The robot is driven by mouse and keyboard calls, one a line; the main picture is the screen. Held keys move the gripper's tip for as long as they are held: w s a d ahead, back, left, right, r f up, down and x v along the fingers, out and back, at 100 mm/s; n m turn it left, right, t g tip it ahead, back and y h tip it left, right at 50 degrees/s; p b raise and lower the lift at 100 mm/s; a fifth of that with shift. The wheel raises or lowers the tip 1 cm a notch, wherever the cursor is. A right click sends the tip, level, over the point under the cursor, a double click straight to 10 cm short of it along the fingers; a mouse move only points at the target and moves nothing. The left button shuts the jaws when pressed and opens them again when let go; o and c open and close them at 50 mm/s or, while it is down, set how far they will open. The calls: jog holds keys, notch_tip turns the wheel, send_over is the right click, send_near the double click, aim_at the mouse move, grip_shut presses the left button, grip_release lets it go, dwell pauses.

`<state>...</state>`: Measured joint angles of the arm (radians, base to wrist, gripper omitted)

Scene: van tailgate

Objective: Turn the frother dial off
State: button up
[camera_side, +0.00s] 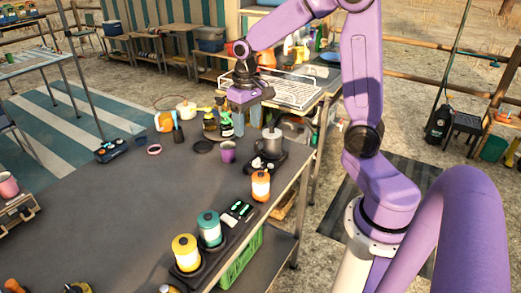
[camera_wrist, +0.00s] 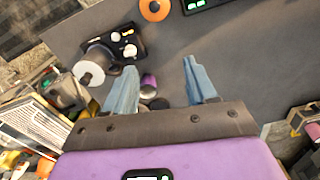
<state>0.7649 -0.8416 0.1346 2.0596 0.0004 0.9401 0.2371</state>
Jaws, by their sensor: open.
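The frother (camera_side: 268,158) stands near the table's right edge in the side view, a grey jug with a pale top on a dark base. In the wrist view its dark base (camera_wrist: 112,45) is at upper left, with pale round dials (camera_wrist: 129,51) on its face; the jug (camera_wrist: 90,70) is beside them. I cannot read the dial setting. My gripper (camera_wrist: 161,66) is open and empty, its pale blue fingers apart. In the side view my gripper (camera_side: 233,121) is above the table, behind and left of the frother, not touching it.
A purple cup (camera_side: 228,152) stands just left of the frother. Orange (camera_side: 260,186), teal (camera_side: 209,228) and yellow (camera_side: 186,252) lanterns stand along the near right edge. Bottles and a white pot (camera_side: 186,109) are at the back. The table's middle is clear.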

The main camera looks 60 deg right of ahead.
jog(key=s+a+n, duration=0.7)
jog(key=s+a, duration=0.3)
jog(key=shift+s+a+r, duration=0.15)
jog(key=shift+s+r, duration=0.1)
jog(key=shift+r, duration=0.1)
jog(key=shift+c, duration=1.3)
jog(key=shift+w+d+m, duration=0.2)
jog(key=shift+w+m, duration=0.2)
jog(key=shift+w, duration=0.1)
jog(key=shift+c, duration=0.3)
jog(key=m, duration=2.4)
send_over(256, 160)
notch_tip(256, 160, down, 2)
notch_tip(256, 160, down, 17)
jog(key=shift+d+f, duration=0.1)
jog(key=shift+d, duration=0.05)
